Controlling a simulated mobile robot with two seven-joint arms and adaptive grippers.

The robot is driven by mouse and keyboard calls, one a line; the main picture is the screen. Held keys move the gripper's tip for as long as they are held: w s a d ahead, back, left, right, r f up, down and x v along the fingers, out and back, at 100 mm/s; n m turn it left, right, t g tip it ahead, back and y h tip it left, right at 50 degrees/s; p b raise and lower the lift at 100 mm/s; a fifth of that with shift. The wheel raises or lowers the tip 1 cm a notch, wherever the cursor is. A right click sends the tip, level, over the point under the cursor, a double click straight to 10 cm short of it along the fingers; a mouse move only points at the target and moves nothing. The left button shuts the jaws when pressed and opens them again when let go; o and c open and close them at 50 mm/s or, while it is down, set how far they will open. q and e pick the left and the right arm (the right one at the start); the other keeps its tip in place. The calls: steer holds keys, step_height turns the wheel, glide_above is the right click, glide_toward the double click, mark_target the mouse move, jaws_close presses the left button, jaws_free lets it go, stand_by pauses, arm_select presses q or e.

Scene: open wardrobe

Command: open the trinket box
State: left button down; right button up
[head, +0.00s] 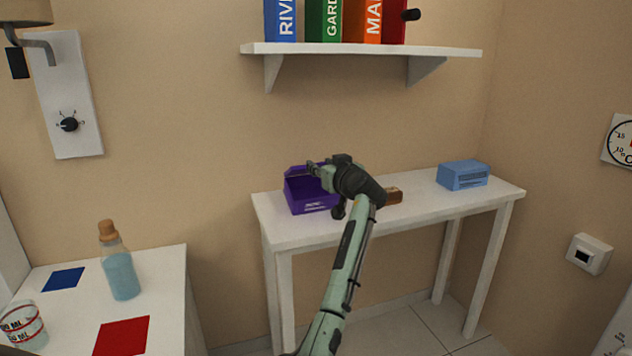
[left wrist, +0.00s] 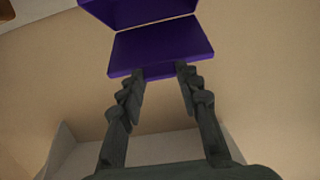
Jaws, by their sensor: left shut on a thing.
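The purple trinket box (head: 312,206) stands on the white table against the wall, near its left end. Its lid looks raised, with part of the dark inside showing. My left gripper (head: 314,169) is at the upper edge of the box and hides part of it. In the left wrist view, my left gripper (left wrist: 160,74) is shut on a purple lip at the edge of the lid (left wrist: 160,46). Another purple panel meets this panel at an angle along a pale seam. My right gripper is in neither view.
A brown block (head: 394,195) and a blue box (head: 462,175) stand farther right on the white table (head: 420,212). A shelf (head: 360,49) with books hangs above. A bottle (head: 119,268) and a glass (head: 22,327) stand on a side table at left.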

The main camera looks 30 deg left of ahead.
arm_select(q)
steer(key=shift+w+a+b, duration=0.3)
steer(key=shift+w+a, duration=0.1)
steer(key=shift+w, duration=0.25)
steer(key=shift+w+a+r, duration=0.3)
steer(key=shift+r, duration=0.25)
steer(key=shift+w+a+r, duration=0.15)
steer(key=shift+r, duration=0.1)
steer(key=p, duration=0.1)
steer(key=w+a+r+g+h+p, duration=0.1)
steer(key=shift+a+r+p, duration=0.1)
steer(key=shift+a+p, duration=0.15)
steer(key=shift+p, duration=0.15)
steer(key=shift+w+a, duration=0.15)
steer(key=shift+w, duration=0.1)
steer(key=shift+w+a+r+b, duration=0.4)
steer(key=shift+w+a, duration=0.2)
steer(key=shift+a, duration=0.15)
steer(key=shift+w+a, duration=0.7)
steer(key=shift+a, duration=0.1)
steer(key=shift+r, duration=0.2)
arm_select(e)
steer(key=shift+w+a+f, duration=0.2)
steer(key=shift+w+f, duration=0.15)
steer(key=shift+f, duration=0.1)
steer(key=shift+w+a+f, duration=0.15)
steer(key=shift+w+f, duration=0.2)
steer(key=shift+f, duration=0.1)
